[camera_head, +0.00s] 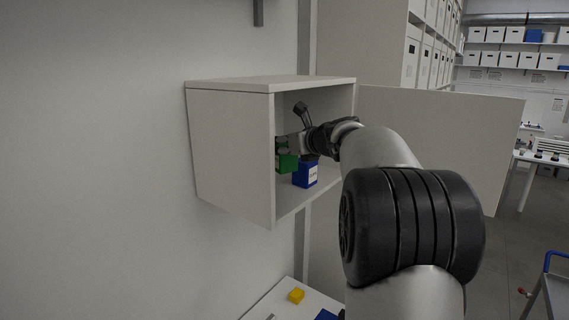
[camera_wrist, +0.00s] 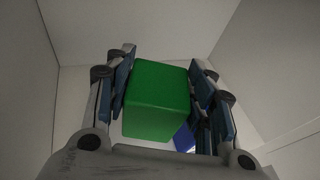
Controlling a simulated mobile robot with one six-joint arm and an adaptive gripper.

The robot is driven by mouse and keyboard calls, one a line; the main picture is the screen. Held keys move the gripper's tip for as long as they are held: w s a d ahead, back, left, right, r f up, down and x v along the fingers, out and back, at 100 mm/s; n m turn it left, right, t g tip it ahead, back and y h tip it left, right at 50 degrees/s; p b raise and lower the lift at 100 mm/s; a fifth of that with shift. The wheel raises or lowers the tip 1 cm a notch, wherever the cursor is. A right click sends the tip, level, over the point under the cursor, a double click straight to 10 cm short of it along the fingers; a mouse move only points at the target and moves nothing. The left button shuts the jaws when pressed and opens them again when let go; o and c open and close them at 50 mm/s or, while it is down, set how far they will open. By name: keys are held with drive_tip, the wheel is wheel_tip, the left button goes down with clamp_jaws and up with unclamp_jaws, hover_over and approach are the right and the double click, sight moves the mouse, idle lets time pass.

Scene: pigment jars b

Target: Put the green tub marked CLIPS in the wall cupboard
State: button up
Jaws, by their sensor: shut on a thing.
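The green tub (camera_head: 287,163) is inside the open wall cupboard (camera_head: 231,154) in the head view, partly hidden by my gripper and the cupboard's side wall. In the wrist view the green tub (camera_wrist: 157,100) sits between both finger pads. My gripper (camera_wrist: 160,95) is shut on it. My gripper also shows in the head view (camera_head: 291,146), reaching into the cupboard from the right. I cannot read any marking on the tub. I cannot tell whether the tub touches the cupboard floor.
A blue tub (camera_head: 305,175) with a white label stands in the cupboard, just right of the green tub; part of it shows in the wrist view (camera_wrist: 184,138). The cupboard door (camera_head: 440,135) stands open to the right. A yellow block (camera_head: 296,296) lies on a white table below.

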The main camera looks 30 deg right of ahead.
sight(290, 169)
wheel_tip(290, 169, down, 2)
drive_tip(key=shift+s+d+f, duration=0.1)
drive_tip(key=shift+s+d+f+b, duration=0.1)
drive_tip(key=shift+s+f+b, duration=0.1)
drive_tip(key=shift+f+b, duration=0.25)
wheel_tip(290, 169, down, 4)
drive_tip(key=shift+w+r+b, duration=0.15)
drive_tip(key=shift+r+b, duration=0.1)
drive_tip(key=shift+b, duration=0.15)
drive_tip(key=shift+w+f, duration=0.1)
drive_tip(key=shift+w, duration=0.05)
drive_tip(key=shift+f, duration=0.15)
drive_tip(key=o, duration=0.9)
drive_tip(key=shift+o, duration=0.2)
